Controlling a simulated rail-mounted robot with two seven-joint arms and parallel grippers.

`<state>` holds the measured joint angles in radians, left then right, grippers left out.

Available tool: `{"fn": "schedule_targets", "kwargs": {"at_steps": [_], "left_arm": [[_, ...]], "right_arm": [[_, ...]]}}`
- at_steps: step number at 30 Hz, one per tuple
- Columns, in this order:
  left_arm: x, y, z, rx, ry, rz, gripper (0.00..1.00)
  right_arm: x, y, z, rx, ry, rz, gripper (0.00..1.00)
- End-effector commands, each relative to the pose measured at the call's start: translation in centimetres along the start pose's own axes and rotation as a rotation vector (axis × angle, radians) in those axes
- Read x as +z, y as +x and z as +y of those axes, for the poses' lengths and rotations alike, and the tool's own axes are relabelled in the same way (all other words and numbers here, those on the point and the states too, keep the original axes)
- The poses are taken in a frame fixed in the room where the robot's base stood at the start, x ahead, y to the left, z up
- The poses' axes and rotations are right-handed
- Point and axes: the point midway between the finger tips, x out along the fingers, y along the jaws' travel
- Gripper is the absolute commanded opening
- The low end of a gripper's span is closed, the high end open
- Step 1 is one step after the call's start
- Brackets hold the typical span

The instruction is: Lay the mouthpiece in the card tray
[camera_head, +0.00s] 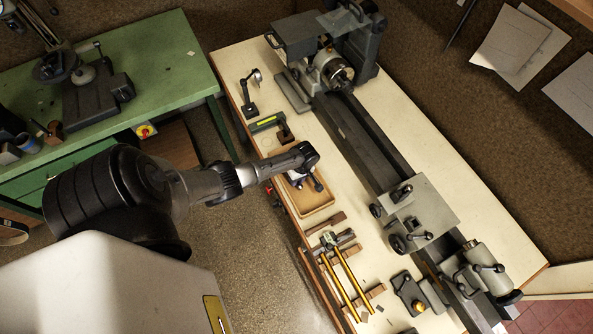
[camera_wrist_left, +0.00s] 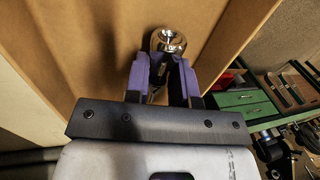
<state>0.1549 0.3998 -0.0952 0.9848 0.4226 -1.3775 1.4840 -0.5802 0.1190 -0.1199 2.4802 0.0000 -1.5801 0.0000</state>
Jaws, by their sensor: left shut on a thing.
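My left gripper (camera_head: 302,181) reaches in from the left and is over the brown card tray (camera_head: 318,204) on the cream bench. In the left wrist view the gripper (camera_wrist_left: 165,62) has its purple-padded fingers shut on the silver mouthpiece (camera_wrist_left: 169,40), whose shiny round cup end stands out past the fingertips. The tray's brown card (camera_wrist_left: 105,35) fills the background behind it. The gripper and wrist hide the mouthpiece in the head view. I cannot tell whether the mouthpiece touches the tray floor. My right gripper is in neither view.
A grey lathe (camera_head: 375,150) runs along the bench behind the tray. Brass tubes (camera_head: 345,280) on wooden blocks lie in front of it, and a small stand (camera_head: 250,95) is at the far end. A green workbench (camera_head: 165,70) stands to the left across a gap.

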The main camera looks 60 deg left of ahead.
Motion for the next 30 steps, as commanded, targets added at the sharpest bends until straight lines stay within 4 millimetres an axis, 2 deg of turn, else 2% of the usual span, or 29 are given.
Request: {"fn": "schedule_targets", "kwargs": {"at_steps": [12,13,21,26,27,30], "left_arm": [[0.02,0.80,0.24,0.001,0.001,0.000,0.00],[0.01,0.71,0.22,0.001,0.001,0.000,0.26],[0.03,0.76,0.19,0.001,0.000,0.000,0.52],[0.05,0.84,0.16,0.000,0.000,0.000,0.53],[0.06,0.87,0.15,0.000,0.000,0.000,0.50],[0.07,0.91,0.13,0.000,0.000,0.000,0.56]], "right_arm": [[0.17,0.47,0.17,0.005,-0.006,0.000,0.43],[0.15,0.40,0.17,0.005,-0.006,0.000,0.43],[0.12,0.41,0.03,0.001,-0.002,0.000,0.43],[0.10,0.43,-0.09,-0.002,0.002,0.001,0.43],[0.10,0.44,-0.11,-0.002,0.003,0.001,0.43],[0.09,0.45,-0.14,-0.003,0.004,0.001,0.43]]}}
